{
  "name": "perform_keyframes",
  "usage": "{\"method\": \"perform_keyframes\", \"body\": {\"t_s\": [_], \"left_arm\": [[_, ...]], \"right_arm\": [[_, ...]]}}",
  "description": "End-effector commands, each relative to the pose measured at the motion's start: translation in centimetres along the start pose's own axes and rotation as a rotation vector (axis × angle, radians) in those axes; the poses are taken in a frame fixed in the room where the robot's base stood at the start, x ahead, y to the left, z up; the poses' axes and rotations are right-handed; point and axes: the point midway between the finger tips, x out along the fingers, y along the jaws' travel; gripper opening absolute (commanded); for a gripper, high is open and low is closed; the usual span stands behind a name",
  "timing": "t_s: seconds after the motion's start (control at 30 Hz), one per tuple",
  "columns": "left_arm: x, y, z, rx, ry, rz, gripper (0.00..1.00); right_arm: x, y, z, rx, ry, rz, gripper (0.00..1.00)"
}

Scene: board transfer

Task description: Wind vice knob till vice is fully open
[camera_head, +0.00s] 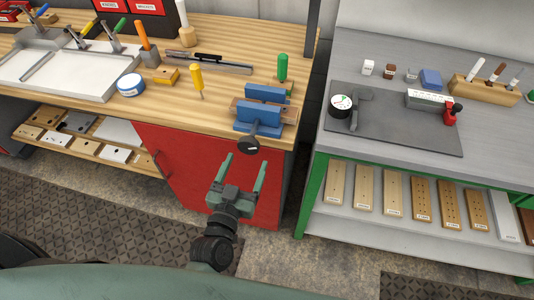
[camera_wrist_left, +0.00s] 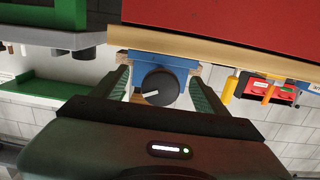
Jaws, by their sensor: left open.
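The blue vice (camera_head: 262,113) sits at the right front corner of the wooden workbench. Its two blue jaw blocks stand a small gap apart, with a brown strip between them. The round dark vice knob (camera_head: 248,146) sticks out past the bench's front edge. My left gripper (camera_head: 247,159) is open in front of the bench, its fingers pointing at the vice. In the left wrist view the knob (camera_wrist_left: 160,88), with a white mark, appears between the two open fingers (camera_wrist_left: 160,80); no contact is clear. The blue vice (camera_wrist_left: 165,62) shows behind it. My right gripper is not in view.
A green-handled tool (camera_head: 283,67) stands just behind the vice and a yellow-handled screwdriver (camera_head: 197,78) to its left. The red cabinet front (camera_head: 205,175) is below the knob. A grey bench with green legs (camera_head: 308,195) stands to the right, across a narrow gap.

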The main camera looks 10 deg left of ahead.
Motion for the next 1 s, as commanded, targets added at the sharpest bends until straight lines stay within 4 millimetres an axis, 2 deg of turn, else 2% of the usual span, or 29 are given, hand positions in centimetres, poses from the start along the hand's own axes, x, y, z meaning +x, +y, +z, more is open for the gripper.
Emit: {"method": "perform_keyframes", "body": {"t_s": [0.07, 0.17, 0.4, 0.6, 0.73, 1.0], "left_arm": [[0.0, -0.4, -1.6, -0.002, 0.035, -0.015, 0.74], [0.6, -0.6, -2.4, -0.002, 0.05, -0.02, 0.74], [4.2, -0.7, -2.7, -0.002, 0.05, -0.02, 0.74], [6.9, -0.7, -2.7, -0.002, 0.048, -0.019, 0.74], [7.7, -0.7, -2.6, -0.002, 0.047, -0.018, 0.74], [7.8, -0.7, -2.5, -0.002, 0.046, -0.018, 0.74]], "right_arm": [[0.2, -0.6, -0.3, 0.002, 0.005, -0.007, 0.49], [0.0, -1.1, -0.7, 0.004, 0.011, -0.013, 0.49], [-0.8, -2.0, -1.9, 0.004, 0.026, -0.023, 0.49], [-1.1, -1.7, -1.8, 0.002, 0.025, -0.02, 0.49], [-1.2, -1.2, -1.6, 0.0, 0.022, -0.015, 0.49], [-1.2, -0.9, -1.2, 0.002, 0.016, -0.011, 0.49]]}}
